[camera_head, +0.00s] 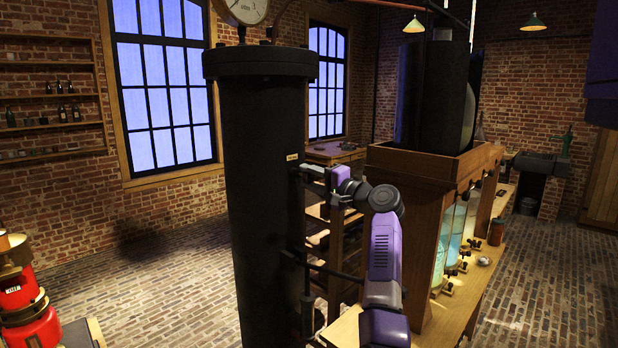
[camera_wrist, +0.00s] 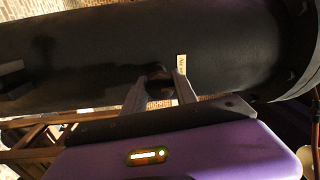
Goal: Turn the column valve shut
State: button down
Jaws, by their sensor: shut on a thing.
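The tall black column (camera_head: 262,200) stands upright left of my arm in the head view. It also fills the upper part of the wrist view (camera_wrist: 100,55). A small pale label (camera_head: 292,157) is on its side, and it shows beside my fingers in the wrist view (camera_wrist: 182,66). My gripper (camera_head: 304,171) reaches the column's right side just below the label. In the wrist view its two fingers (camera_wrist: 160,88) are closed around a small dark round valve part (camera_wrist: 158,80) at the column's wall. The fingers hide much of the valve, so its turn angle cannot be told.
A dark pipe (camera_head: 325,268) juts from the column below my gripper. A wooden cabinet with glass jars (camera_head: 455,232) stands to the right of my arm. A pressure gauge (camera_head: 243,8) sits atop the column. A red device (camera_head: 28,310) is at lower left. Brick floor is clear at left.

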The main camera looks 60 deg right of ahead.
aim_at(312, 178)
jog(key=c, duration=1)
grip_release()
jog(key=b+v, duration=0.2)
jog(key=v, duration=0.4)
jog(key=shift+s+f, duration=0.15)
jog(key=shift+s, duration=0.2)
jog(key=shift+s+a+b, duration=0.15)
jog(key=shift+s+b, duration=0.2)
jog(key=shift+s, duration=0.25)
